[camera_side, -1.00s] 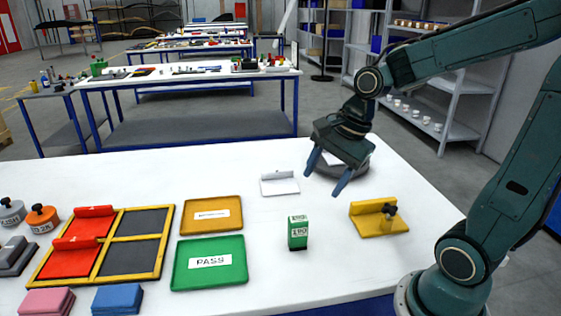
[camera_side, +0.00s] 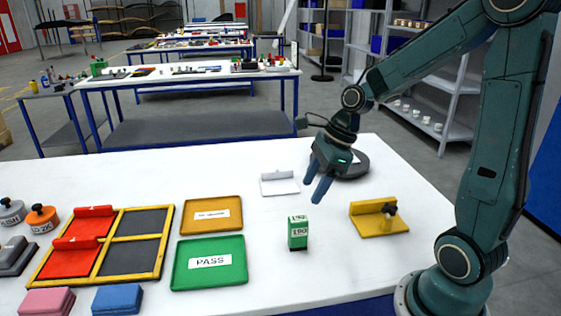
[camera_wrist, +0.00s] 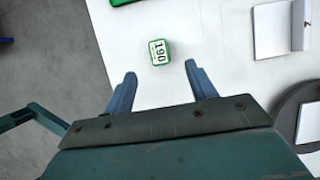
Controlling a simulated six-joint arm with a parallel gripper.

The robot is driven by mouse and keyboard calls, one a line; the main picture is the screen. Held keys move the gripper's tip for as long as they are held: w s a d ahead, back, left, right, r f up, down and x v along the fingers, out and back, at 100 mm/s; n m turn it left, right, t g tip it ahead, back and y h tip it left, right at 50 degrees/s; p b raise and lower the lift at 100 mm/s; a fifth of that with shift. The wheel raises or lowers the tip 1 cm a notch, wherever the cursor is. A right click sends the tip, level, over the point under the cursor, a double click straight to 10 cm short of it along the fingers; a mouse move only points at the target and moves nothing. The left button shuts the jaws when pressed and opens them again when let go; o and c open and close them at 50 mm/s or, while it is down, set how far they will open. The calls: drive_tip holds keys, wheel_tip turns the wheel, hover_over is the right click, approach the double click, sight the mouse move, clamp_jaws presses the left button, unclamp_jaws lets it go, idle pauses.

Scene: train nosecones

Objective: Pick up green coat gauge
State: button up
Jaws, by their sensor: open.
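The green coat gauge (camera_side: 298,233) is a small upright green block with a white label on the white table in the side view. In the wrist view the gauge (camera_wrist: 161,52) shows its top face, marked 190, ahead of and between the fingers. My gripper (camera_side: 318,189) is open and empty, above and behind the gauge in the side view. Its two blue fingers also show in the wrist view (camera_wrist: 162,84), spread apart and not touching the gauge.
A green PASS tray (camera_side: 209,264) and an orange tray (camera_side: 212,215) lie left of the gauge. A yellow fixture (camera_side: 379,218) stands right. A white bracket (camera_side: 280,184) and a dark round base (camera_side: 352,166) are behind. Bare table surrounds the gauge.

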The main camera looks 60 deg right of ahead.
sight(299, 218)
drive_tip(key=shift+x, duration=3.85)
drive_tip(key=shift+s, duration=0.1)
drive_tip(key=shift+f, duration=0.15)
drive_tip(key=shift+a+f, duration=0.2)
drive_tip(key=shift+f, duration=0.6)
drive_tip(key=shift+a+f, duration=0.15)
drive_tip(key=shift+f, duration=0.7)
drive_tip(key=shift+w+x, duration=0.2)
drive_tip(key=shift+x, duration=0.75)
drive_tip(key=shift+r, duration=0.15)
drive_tip(key=shift+c, duration=0.5)
clamp_jaws()
drive_tip(key=shift+r, duration=0.15)
